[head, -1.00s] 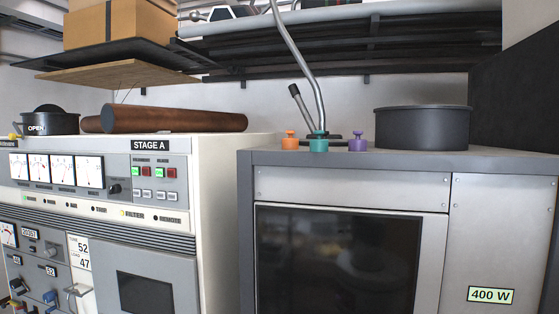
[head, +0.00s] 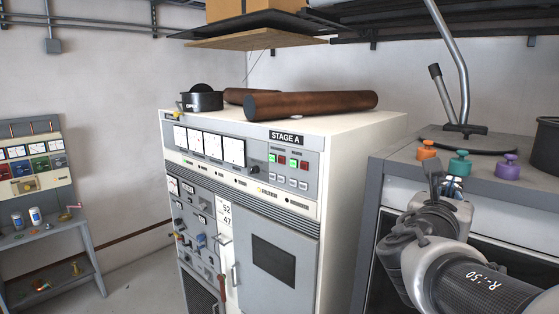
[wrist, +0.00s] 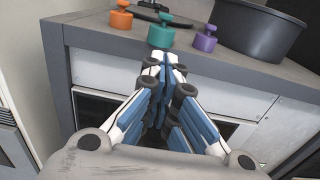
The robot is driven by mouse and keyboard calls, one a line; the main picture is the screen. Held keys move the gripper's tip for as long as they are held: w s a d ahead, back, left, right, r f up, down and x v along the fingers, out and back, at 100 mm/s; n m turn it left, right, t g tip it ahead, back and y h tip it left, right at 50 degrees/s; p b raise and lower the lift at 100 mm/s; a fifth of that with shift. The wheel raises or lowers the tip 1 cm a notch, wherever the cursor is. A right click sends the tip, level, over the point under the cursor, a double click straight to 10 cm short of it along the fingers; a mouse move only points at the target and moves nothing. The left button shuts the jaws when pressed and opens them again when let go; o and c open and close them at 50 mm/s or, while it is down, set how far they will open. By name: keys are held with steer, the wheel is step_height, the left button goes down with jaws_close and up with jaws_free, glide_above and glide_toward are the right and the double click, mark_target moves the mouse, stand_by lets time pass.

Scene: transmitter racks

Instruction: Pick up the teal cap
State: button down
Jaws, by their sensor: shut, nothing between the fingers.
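The teal cap (head: 459,163) stands upright on the grey cabinet top, between the orange cap (head: 426,150) and the purple cap (head: 507,167). In the wrist view the teal cap (wrist: 160,34) is just beyond my fingertips, between the orange cap (wrist: 121,17) and the purple cap (wrist: 205,39). My gripper (wrist: 162,58) is shut and empty, in front of the cabinet's front edge, and appears apart from the teal cap. In the head view my gripper (head: 450,186) is partly hidden by my wrist.
A dark round pot (wrist: 258,30) stands right of the caps. A bent metal lever (head: 452,65) rises behind them. The white Stage A cabinet (head: 345,140) with brown rolls (head: 310,103) on top is to the left. A shelf with bottles (head: 45,235) stands far left.

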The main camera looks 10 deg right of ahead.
mark_target(457, 175)
steer(key=p+x, duration=0.2)
steer(key=x, duration=0.7)
steer(key=shift+w+d, duration=0.2)
steer(key=shift+b+x, duration=0.9)
steer(key=shift+a, duration=0.1)
